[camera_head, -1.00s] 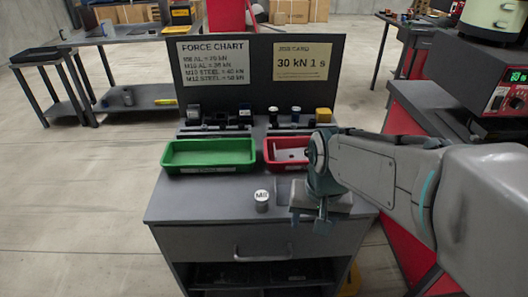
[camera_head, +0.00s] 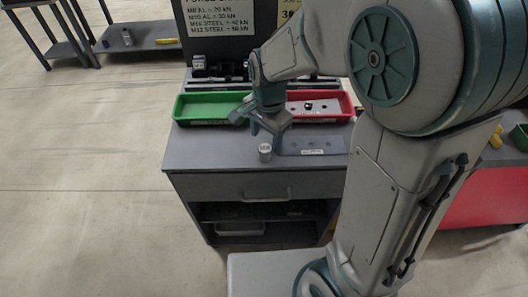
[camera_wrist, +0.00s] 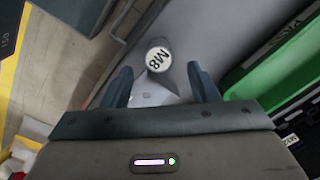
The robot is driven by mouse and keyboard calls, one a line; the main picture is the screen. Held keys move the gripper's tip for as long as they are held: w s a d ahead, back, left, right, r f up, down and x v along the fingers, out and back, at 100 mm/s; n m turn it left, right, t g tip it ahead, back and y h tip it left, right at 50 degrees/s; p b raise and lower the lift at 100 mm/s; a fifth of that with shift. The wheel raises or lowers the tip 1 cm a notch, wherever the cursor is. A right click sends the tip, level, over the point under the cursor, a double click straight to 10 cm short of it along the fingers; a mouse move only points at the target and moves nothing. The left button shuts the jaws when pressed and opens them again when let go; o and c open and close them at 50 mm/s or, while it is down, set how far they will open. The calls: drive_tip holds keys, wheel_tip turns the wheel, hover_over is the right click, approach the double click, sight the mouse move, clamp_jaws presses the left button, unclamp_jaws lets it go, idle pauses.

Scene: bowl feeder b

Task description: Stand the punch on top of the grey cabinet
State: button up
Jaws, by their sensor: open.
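A short silver cylinder with a pale top marked M8, which looks like the punch, stands upright on the grey cabinet (camera_head: 195,150), near its front edge. In the head view the cylinder (camera_head: 265,152) is just below and in front of my gripper (camera_head: 265,134). In the wrist view the cylinder (camera_wrist: 158,58) shows between and just beyond the two fingertips of my gripper (camera_wrist: 162,80). The jaws are apart, with visible gaps on both sides of the cylinder. I cannot tell whether either finger touches it.
A green tray (camera_head: 183,108) and a red tray (camera_head: 347,105) stand behind on the cabinet; small parts lie in the red one. A flat labelled plate (camera_head: 325,143) lies right of the cylinder. Dark boards with charts rise at the back. The cabinet's left front is clear.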

sight(265, 147)
wheel_tip(265, 147, down, 7)
drive_tip(key=shift+a+r, duration=0.1)
drive_tip(key=shift+r, duration=0.05)
idle(0.4)
clamp_jaws()
drive_tip(key=shift+r, duration=0.1)
